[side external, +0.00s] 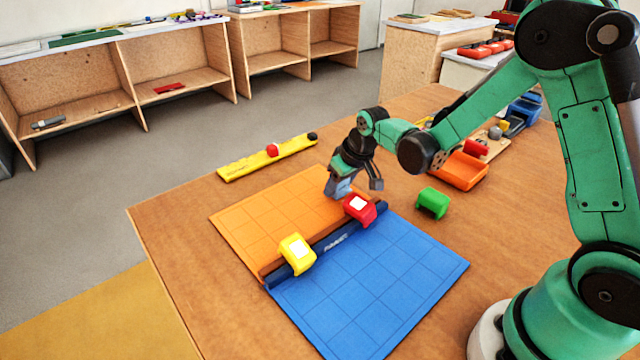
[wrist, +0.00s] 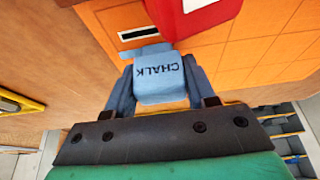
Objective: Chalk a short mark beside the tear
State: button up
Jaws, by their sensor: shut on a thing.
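My gripper (side external: 357,184) is shut on a blue-grey chalk block (wrist: 160,82), lettered CHALK. It holds the chalk low over the far right part of the orange gridded sheet (side external: 250,225). I cannot tell whether the chalk touches the sheet. In the wrist view a dark slit with a pale border, seemingly the tear (wrist: 138,33), lies just beyond the chalk. A blue-grey strip shows between them; I cannot tell whether it is chalk body or a mark. The tear is not clear in the side view.
A red block (side external: 368,213) with a white top stands close to my gripper. A yellow block (side external: 292,262) stands along the blue seam. A blue sheet (side external: 375,285) lies in front. A green block (side external: 433,204), yellow bar (side external: 242,168) and orange tray (side external: 457,176) lie around.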

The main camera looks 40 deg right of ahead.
jog(key=shift+a, duration=0.3)
jog(key=shift+a+f, duration=0.1)
jog(key=shift+a, duration=0.4)
notch_tip(320, 180, up, 9)
jog(key=shift+r, duration=0.1)
dwell(0.4)
